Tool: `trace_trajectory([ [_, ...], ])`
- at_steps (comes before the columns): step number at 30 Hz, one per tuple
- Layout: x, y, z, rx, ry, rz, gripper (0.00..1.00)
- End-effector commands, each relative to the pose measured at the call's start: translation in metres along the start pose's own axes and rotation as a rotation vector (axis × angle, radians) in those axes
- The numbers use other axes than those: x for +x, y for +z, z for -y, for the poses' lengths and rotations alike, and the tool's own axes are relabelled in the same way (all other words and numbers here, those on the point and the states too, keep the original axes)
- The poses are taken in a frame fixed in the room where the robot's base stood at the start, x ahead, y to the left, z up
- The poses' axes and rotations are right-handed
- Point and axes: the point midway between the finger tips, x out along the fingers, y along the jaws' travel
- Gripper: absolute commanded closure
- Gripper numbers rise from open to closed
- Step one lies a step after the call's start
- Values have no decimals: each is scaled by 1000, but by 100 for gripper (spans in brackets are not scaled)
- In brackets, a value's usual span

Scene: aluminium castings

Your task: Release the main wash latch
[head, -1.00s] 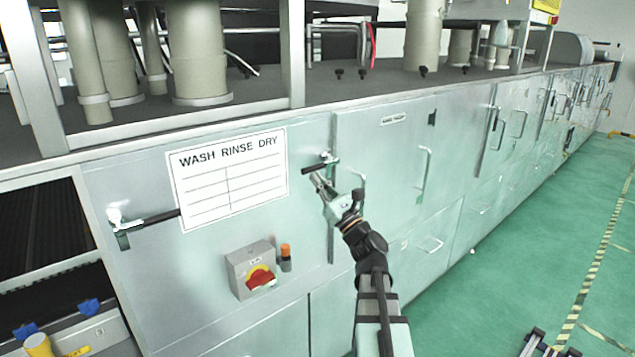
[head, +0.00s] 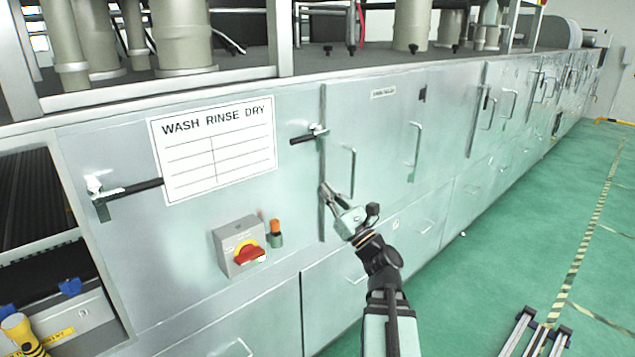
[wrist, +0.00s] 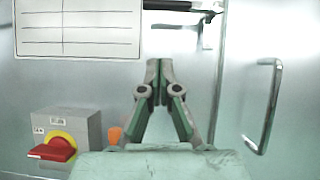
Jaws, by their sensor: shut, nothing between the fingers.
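A latch with a black handle (head: 303,139) sits at the upper left edge of the wash door (head: 375,140). Its handle points left, roughly level. In the wrist view the latch handle (wrist: 168,5) is at the top edge, partly cut off. A second latch with a longer black handle (head: 135,189) is at the left, its handle reaching to the sign. I cannot read which latch is the main wash one. My gripper (head: 325,188) is shut and empty, below the nearer latch and apart from it. Its closed fingertips show in the wrist view (wrist: 160,66).
A grey switch box (head: 238,245) with a red and yellow knob and an orange-topped part (head: 276,232) are low on the panel. A vertical door handle (head: 352,172) stands right of my gripper. A white sign (head: 214,150) is on the panel. Green floor (head: 500,240) is open at right.

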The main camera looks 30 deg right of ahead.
Motion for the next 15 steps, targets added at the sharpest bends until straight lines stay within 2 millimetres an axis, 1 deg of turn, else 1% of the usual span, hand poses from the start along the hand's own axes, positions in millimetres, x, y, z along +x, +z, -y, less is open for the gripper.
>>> trace_trajectory([
  [1,-8,-1,-1,-1,-2,-1,100],
  [5,-16,0,-1,0,0,0,100],
  [15,-18,0,-1,1,0,0,100],
])
